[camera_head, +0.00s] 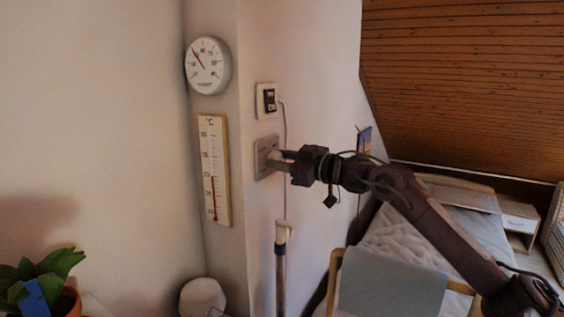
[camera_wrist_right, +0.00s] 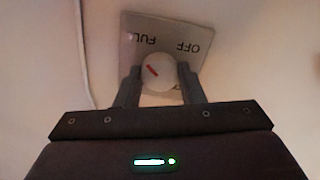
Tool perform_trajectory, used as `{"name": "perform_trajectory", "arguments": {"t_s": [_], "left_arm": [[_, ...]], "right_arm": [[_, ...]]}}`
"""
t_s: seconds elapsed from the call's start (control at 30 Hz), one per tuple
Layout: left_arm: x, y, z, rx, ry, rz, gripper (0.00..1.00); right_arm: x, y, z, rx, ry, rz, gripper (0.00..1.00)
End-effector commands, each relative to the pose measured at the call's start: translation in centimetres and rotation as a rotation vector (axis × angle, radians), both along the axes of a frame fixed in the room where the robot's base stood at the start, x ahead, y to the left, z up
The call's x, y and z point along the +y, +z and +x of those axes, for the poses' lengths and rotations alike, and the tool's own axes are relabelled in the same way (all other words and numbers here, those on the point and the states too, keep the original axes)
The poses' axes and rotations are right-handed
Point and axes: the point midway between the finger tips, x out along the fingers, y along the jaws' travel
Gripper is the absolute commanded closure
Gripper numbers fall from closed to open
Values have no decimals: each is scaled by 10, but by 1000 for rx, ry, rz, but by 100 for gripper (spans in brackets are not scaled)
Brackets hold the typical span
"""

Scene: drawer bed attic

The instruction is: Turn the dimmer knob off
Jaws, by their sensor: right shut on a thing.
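The dimmer's square grey plate (camera_head: 262,158) is on the wall, below a white switch unit. My right gripper (camera_head: 276,158) reaches it from the right, its fingertips at the plate. In the right wrist view the round white knob (camera_wrist_right: 157,71) sits between the two fingers of my right gripper (camera_wrist_right: 160,82), which are shut on it. A red mark on the knob slants up to the left, toward the word FULL; the word OFF stands at the plate's upper right (camera_wrist_right: 196,30). The lower part of the plate is partly hidden. My left gripper is not in view.
A white switch unit (camera_head: 266,101) with a cable hangs just above the plate. A round dial (camera_head: 208,66) and a tall thermometer (camera_head: 214,170) hang to the left. A pole (camera_head: 281,260) stands below the plate. A bed (camera_head: 400,255) is at the right, a plant (camera_head: 40,275) at lower left.

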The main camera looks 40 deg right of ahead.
Motion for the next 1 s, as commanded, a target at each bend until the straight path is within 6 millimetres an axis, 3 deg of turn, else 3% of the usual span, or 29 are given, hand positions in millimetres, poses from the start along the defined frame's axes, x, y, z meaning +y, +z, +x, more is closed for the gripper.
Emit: {"name": "perform_trajectory", "arguments": {"t_s": [1.0], "left_arm": [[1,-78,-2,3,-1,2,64]], "right_arm": [[0,-4,0,-254,-1,-874,88]]}}
